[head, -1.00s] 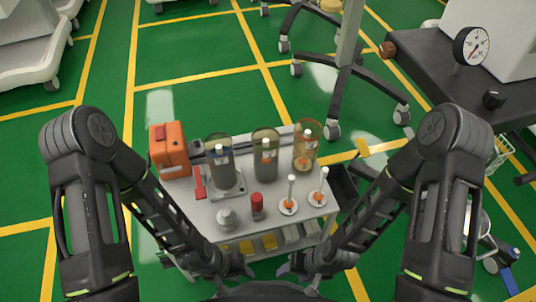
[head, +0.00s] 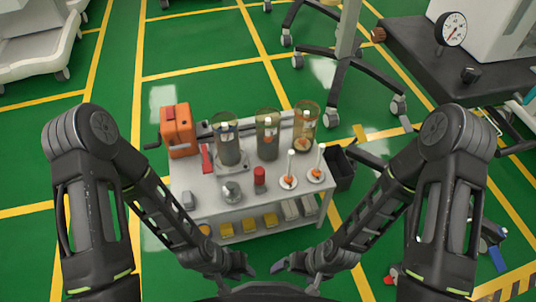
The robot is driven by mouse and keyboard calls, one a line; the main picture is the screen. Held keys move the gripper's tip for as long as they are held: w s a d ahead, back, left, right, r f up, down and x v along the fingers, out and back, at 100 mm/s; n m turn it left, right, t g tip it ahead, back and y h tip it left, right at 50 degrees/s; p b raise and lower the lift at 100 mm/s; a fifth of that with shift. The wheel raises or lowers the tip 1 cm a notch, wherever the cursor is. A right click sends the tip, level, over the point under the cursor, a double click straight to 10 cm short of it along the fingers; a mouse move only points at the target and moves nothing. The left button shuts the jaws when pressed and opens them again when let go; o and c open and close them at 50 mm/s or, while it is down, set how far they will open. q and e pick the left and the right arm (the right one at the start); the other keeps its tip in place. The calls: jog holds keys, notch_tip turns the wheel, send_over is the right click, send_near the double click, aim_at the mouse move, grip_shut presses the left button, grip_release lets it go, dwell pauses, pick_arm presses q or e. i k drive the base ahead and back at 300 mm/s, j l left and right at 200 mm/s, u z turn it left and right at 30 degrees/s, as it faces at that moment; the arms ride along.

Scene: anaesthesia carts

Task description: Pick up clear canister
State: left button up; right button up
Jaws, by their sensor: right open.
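Three see-through cylindrical canisters stand upright along the back of a white cart (head: 205,205). The left one is a clear, greyish canister (head: 228,151) on a pale base. The middle canister (head: 267,148) is slightly yellowish and the right canister (head: 306,118) is amber. My left gripper (head: 246,268) and right gripper (head: 283,266) are low in the picture, in front of the cart and apart from the canisters. The right gripper is open and empty. The left gripper's jaws are too small and dark to read.
On the cart are an orange case (head: 178,133), a red-capped item (head: 259,178), a silver knob-like piece (head: 231,191) and two white-stemmed pieces with round bases (head: 288,182). A wheeled stand (head: 345,75) is behind. A dark table with a gauge (head: 451,29) is at right.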

aim_at(304, 128)
jog(key=k, duration=0.95)
